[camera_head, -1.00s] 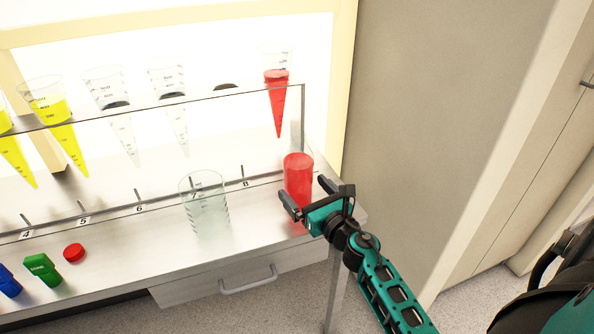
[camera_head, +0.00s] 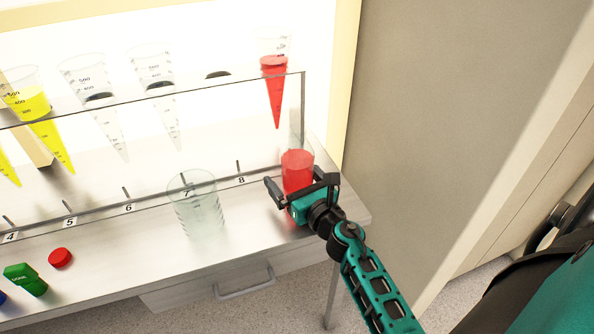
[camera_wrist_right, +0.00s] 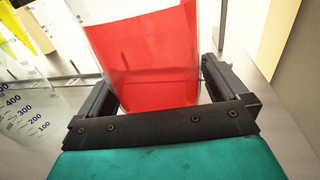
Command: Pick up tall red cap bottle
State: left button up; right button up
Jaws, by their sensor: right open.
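A clear container filled with red liquid (camera_head: 298,167) stands upright at the right end of the metal shelf. My right gripper (camera_head: 302,185) is open at it, one finger on each side. In the right wrist view the red-filled container (camera_wrist_right: 150,60) fills the space between the fingers (camera_wrist_right: 160,88); its clear upper part shows above the red. I cannot tell whether the fingers touch it. A small red disc, like a cap (camera_head: 60,257), lies on the shelf at the left. No bottle with a red cap is clearly seen. My left gripper is not in view.
An empty clear beaker (camera_head: 198,215) stands left of the red container. Green (camera_head: 26,280) and blue pieces lie at the far left. Cone-shaped vessels, one red (camera_head: 274,88), hang in a rack behind a clear panel. A grey wall (camera_head: 440,100) rises at the right.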

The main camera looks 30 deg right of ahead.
jog(key=shift+r, duration=0.1)
jog(key=c, duration=1.4)
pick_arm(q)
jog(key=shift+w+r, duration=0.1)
